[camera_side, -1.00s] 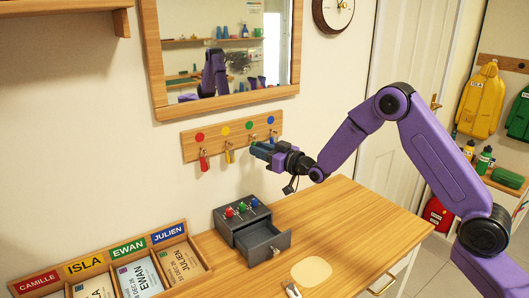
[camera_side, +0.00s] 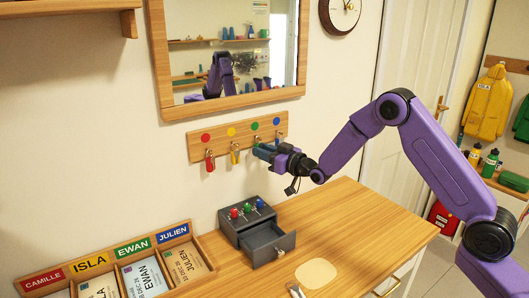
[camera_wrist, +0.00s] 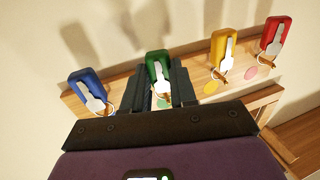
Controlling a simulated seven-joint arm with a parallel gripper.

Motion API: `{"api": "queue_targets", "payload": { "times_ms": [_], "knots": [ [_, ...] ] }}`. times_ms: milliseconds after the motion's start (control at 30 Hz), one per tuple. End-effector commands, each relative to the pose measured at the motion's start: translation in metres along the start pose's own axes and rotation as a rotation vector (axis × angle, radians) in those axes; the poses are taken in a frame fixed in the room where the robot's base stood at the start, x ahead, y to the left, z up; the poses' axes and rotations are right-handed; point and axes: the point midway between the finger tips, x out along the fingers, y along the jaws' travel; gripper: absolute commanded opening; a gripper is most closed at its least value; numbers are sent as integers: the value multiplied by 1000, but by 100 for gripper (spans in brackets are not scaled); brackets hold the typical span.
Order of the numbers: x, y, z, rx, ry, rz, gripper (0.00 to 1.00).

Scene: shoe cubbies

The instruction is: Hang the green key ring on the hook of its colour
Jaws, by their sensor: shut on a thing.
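My gripper (camera_side: 262,150) is at the wooden hook board (camera_side: 194,147), just below the green dot (camera_side: 255,126). In the wrist view my gripper (camera_wrist: 157,85) is shut on the green key ring (camera_wrist: 153,58), a green tag with a silver key. Its metal ring (camera_wrist: 163,97) lies at the board by the green dot there (camera_wrist: 163,104). I cannot tell whether the ring is around the hook. The fingers hide most of the green tag in the side view.
Red (camera_side: 209,160), yellow (camera_side: 235,153) and blue (camera_wrist: 86,80) key rings hang at their dots on either side, close to my fingers. A mirror (camera_side: 228,104) is above. A dark box (camera_side: 232,234) with its drawer (camera_side: 272,246) open stands on the table below.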

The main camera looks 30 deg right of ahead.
Motion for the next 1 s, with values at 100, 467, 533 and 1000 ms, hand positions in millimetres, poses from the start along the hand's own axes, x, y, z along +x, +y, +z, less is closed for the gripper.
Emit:
{"api": "queue_targets", "payload": {
  "times_ms": [100, 467, 533, 1000],
  "knots": [
    [0, 0, 0, 0, 0, 0, 33],
    [0, 0, 0, 0, 0, 0, 56],
    [-2, 0, 0, 0, -1, 0, 56],
    [-61, 0, 0, 0, -2, 1, 56]
  ]
}}
